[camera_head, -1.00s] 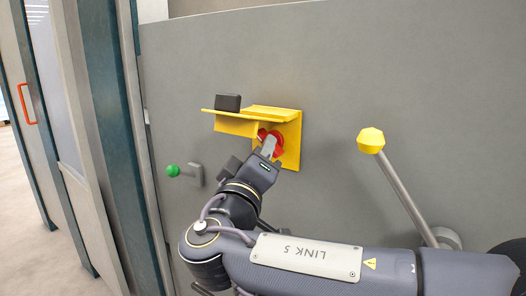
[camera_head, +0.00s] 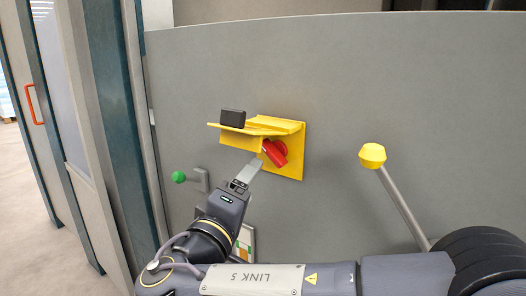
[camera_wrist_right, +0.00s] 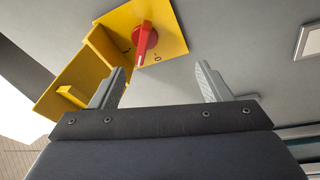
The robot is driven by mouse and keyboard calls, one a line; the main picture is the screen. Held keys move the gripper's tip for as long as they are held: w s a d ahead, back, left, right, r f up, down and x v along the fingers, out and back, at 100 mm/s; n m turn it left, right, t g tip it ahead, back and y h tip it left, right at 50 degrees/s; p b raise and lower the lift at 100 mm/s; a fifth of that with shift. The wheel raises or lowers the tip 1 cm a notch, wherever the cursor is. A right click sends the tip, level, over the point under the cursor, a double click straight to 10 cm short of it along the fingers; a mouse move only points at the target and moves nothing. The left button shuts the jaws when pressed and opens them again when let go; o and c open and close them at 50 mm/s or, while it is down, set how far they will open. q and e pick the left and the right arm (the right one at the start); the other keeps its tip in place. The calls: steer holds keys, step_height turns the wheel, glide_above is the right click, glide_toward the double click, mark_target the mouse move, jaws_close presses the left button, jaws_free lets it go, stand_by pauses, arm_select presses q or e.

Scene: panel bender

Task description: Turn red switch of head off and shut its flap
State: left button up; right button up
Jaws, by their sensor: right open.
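The red switch (camera_head: 275,152) sits on a yellow plate (camera_head: 292,160) on the grey panel. It also shows in the right wrist view (camera_wrist_right: 146,40), its pale-tipped end pointing between the printed I and 0 marks. The yellow flap (camera_head: 228,128) is raised and sticks out above the switch; it shows at the left in the wrist view (camera_wrist_right: 75,80). My right gripper (camera_head: 250,170) is open and empty, below and left of the switch, apart from it. Its two fingers (camera_wrist_right: 158,75) spread wide in the wrist view. My left gripper is not in view.
The panel above the flap is clear.

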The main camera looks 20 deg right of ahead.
mark_target(269, 155)
steer(key=shift+o, duration=0.9)
steer(key=n+g+h+p, duration=0.1)
steer(key=p, duration=0.1)
steer(key=w+r+n+g+h+p, duration=0.1)
steer(key=p, duration=0.1)
steer(key=w+a+n+g+p, duration=0.1)
steer(key=n+p, duration=0.1)
steer(key=shift+w+a+r+h, duration=0.1)
steer(key=shift+w+r+h, duration=0.1)
steer(key=shift+h, duration=0.2)
steer(key=d+n+g+h+p, duration=0.1)
steer(key=d+p, duration=0.1)
steer(key=w+d+r+n+g+h+p, duration=0.1)
steer(key=d+p, duration=0.1)
steer(key=p, duration=0.1)
steer(key=w+d+r+n+g+h+p, duration=0.1)
steer(key=d+n+g+h+p, duration=0.1)
steer(key=shift+w+d+p, duration=0.2)
steer(key=shift+d+p, duration=0.1)
steer(key=shift+d, duration=0.05)
arm_select(q)
step_height(269, 155, up, 16)
steer(key=shift+r, duration=0.2)
